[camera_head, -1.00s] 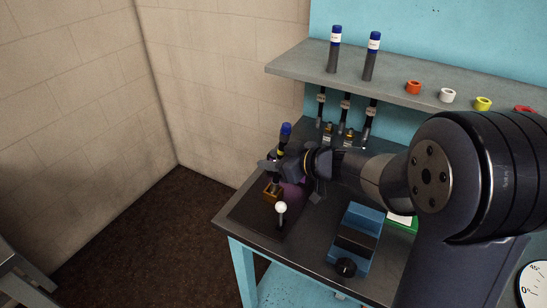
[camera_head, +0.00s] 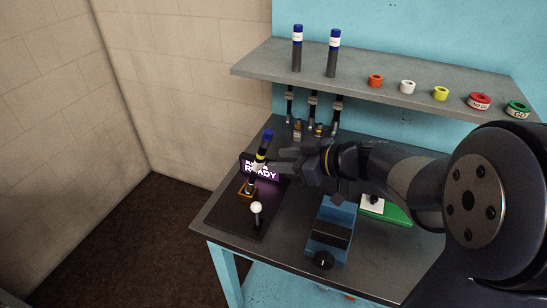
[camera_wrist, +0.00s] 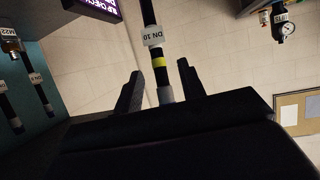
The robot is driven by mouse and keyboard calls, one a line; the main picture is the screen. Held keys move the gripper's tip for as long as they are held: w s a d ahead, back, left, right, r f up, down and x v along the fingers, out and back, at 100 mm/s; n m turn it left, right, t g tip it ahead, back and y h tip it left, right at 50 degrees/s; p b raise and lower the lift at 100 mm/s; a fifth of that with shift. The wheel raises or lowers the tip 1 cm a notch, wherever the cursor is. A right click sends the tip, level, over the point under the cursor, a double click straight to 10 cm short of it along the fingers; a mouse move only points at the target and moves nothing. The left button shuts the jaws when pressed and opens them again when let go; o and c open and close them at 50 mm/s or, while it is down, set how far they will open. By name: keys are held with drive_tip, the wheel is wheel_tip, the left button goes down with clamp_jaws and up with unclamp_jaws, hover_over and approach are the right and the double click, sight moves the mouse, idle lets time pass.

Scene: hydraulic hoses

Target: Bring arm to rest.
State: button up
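My gripper (camera_head: 286,160) is at the left of the bench, just right of an upright hose (camera_head: 261,155). The hose is black with a blue top and a yellow band, and its foot is in a small brown block (camera_head: 247,191) on a dark base plate (camera_head: 236,217). In the wrist view the hose (camera_wrist: 158,61) carries a "DN 10" label. The fingers (camera_wrist: 160,68) stand apart there, with clear gaps on both sides of the hose. My arm reaches in from the right above the bench.
A lit sign (camera_head: 261,171) reading "READY" stands behind the hose. A white-knobbed lever (camera_head: 256,209) is in front. A blue vise (camera_head: 332,230) and green tray (camera_head: 397,214) lie below my arm. The shelf (camera_head: 390,82) above holds two blue-capped hoses (camera_head: 297,47) and coloured tape rolls (camera_head: 408,87).

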sight(262, 159)
idle(0.3)
drive_tip(key=shift+b+x, duration=0.35)
drive_tip(key=shift+x, duration=3.3)
